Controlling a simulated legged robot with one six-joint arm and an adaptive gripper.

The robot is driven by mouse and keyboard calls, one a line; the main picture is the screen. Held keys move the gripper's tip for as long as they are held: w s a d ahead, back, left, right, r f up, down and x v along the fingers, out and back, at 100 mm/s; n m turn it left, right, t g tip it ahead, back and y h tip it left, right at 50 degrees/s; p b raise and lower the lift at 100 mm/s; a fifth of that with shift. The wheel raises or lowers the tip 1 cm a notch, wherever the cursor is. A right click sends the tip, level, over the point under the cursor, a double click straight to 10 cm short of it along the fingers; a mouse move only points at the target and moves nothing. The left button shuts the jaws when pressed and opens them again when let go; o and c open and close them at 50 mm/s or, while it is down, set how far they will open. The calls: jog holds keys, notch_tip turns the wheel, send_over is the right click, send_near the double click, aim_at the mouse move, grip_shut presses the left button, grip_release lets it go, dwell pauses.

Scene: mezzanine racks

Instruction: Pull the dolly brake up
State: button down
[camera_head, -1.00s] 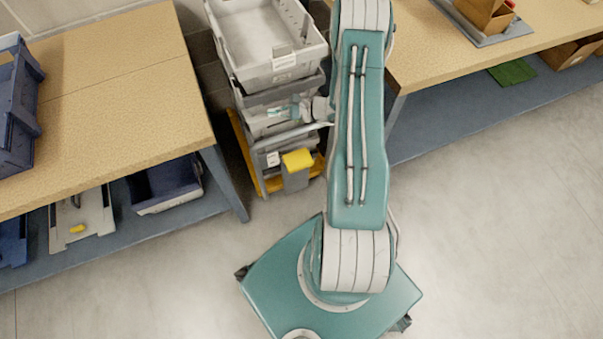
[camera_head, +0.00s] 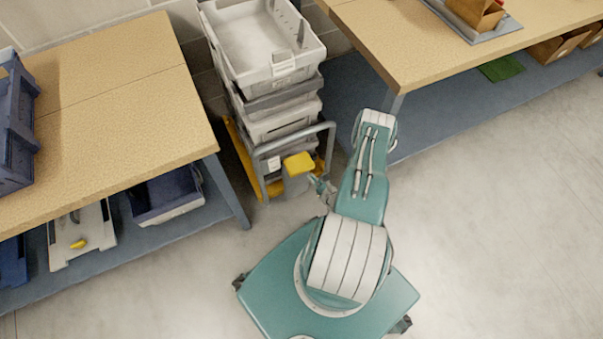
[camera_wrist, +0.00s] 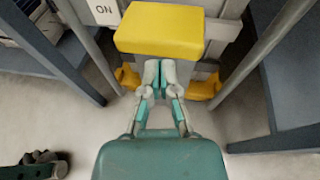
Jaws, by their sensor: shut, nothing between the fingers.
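The dolly brake is a yellow pedal-like block (camera_head: 298,164) low on the front of the dolly, between the posts of a grey tubular handle (camera_head: 292,140). In the wrist view the yellow brake (camera_wrist: 160,28) fills the top middle, beside a white label reading "ON" (camera_wrist: 103,11). My gripper (camera_wrist: 156,82) is shut and empty, its fingertips just below the brake's front edge in that view. In the head view my gripper (camera_head: 318,181) is just below and right of the brake. I cannot tell whether the fingertips touch it.
Stacked grey crates (camera_head: 268,50) stand on the dolly's yellow base (camera_head: 240,150). A wooden workbench (camera_head: 110,100) stands on the left and another bench (camera_head: 400,50) on the right, both with blue lower shelves. The floor (camera_head: 480,220) in front and to the right is clear.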

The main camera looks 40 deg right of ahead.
aim_at(299, 165)
jog(key=s+a+f+m+g+h, duration=0.1)
jog(key=s+a+f+m+h, duration=0.1)
jog(key=s+f, duration=0.2)
jog(key=shift+f+h, duration=0.3)
jog(key=shift+f, duration=0.35)
jog(key=shift+s+d, duration=0.1)
jog(key=shift+d, duration=0.05)
jog(key=w+d, duration=0.2)
jog(key=w, duration=0.7)
jog(key=shift+r, duration=0.35)
jog(key=shift+w+d, duration=0.1)
